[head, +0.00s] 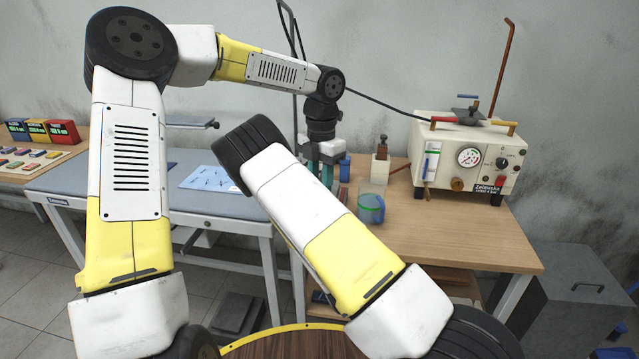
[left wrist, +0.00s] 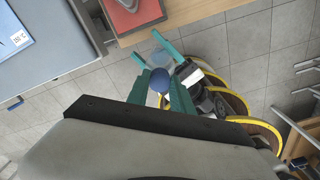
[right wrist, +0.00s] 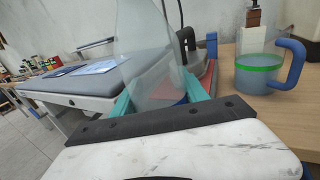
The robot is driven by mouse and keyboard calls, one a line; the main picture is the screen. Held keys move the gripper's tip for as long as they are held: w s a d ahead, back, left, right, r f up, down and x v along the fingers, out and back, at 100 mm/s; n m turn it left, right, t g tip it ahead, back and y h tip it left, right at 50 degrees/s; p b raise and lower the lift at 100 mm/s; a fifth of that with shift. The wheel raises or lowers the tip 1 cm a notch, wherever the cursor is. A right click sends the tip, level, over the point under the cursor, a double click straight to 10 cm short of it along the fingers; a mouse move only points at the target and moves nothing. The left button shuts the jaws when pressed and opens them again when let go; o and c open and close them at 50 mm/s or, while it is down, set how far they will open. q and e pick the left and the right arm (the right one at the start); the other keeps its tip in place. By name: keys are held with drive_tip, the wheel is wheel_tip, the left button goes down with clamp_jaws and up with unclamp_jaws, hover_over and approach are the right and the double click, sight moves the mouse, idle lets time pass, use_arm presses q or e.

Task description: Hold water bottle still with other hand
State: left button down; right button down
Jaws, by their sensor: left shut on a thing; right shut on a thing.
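The water bottle is clear and see-through. In the right wrist view the bottle (right wrist: 150,60) stands between the teal fingers of my right gripper (right wrist: 158,100), which is shut on it. In the left wrist view its round blue cap (left wrist: 160,78) sits between the fingertips of my left gripper (left wrist: 159,92), which is shut on it from above. Teal fingers of the other gripper (left wrist: 166,50) show just beyond the cap. In the head view my left gripper (head: 326,175) points down by the wooden table's left end; my right arm hides most of the bottle and the right gripper.
A cream gauge machine (head: 465,160) is farther right. A grey padded table (head: 110,185) with a paper sheet (head: 208,176) lies left. The wooden table's front right is clear.

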use_arm(q)
drive_tip(key=shift+r+m, duration=0.2)
drive_tip(key=shift+m, duration=0.6)
drive_tip(key=c, duration=1.1)
unclamp_jaws()
drive_tip(key=shift+r, duration=2.3)
drive_tip(key=shift+c, duration=0.5)
